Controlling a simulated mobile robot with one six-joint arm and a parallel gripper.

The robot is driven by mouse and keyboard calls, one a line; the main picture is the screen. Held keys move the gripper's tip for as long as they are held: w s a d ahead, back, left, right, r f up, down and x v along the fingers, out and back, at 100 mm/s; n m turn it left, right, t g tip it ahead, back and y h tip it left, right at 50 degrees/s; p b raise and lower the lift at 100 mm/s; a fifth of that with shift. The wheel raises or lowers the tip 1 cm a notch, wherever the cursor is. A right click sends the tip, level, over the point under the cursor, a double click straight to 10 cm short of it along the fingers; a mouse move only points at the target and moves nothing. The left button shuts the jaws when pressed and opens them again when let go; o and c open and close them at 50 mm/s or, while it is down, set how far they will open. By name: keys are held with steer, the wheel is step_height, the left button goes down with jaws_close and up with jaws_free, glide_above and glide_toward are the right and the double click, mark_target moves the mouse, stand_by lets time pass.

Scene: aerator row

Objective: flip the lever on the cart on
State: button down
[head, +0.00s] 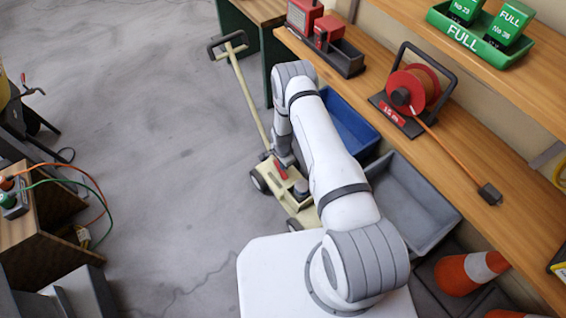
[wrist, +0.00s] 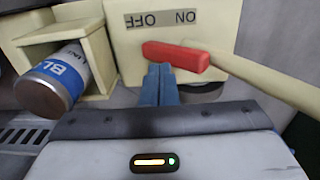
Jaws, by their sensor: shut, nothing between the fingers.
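The cream cart (head: 296,206) stands on the floor in front of the bench, with a long pole handle (head: 248,92). Its red lever (head: 280,169) is on top. In the wrist view the red lever (wrist: 177,56) lies across the plate, under an upside-down label (wrist: 162,18) with OFF at left and ON at right. I cannot tell which position it is set to. My gripper (wrist: 160,69) is shut and empty, its blue fingertips just below the lever's middle. I cannot tell whether they touch it. In the head view my arm hides most of the gripper.
A can with a blue label (wrist: 55,82) lies in a cream compartment on the cart. A blue bin (head: 350,125) and a grey bin (head: 412,205) are right of the cart. A cable reel (head: 411,88) sits on the bench. The floor left of the cart is clear.

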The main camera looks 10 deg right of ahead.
steer(key=shift+r, duration=0.1)
step_height(320, 180, up, 8)
steer(key=p, duration=0.2)
steer(key=shift+f, duration=0.2)
steer(key=shift+w, duration=0.1)
stand_by(0.5)
step_height(320, 180, up, 45)
steer(key=n+t+p, duration=0.1)
steer(key=n+p, duration=0.5)
steer(key=p, duration=0.3)
glide_above(282, 172)
steer(key=s+d, duration=0.1)
steer(key=d, duration=0.2)
steer(key=s+d+r+n+t+p, duration=0.1)
steer(key=s+r+n+p, duration=0.15)
steer(key=s+r, duration=0.55)
steer(key=s+r+n+p, duration=0.1)
steer(key=s+r+p, duration=0.25)
steer(key=r, duration=0.85)
steer(key=s+r+n+p, duration=0.1)
steer(key=s+r+p, duration=0.1)
steer(key=s+r, duration=0.3)
steer(key=s+d+r+n+p, duration=0.1)
steer(key=s+r+n+p, duration=0.1)
steer(key=s+r, duration=0.3)
steer(key=s, duration=0.4)
steer(key=shift+s+t+p, duration=0.4)
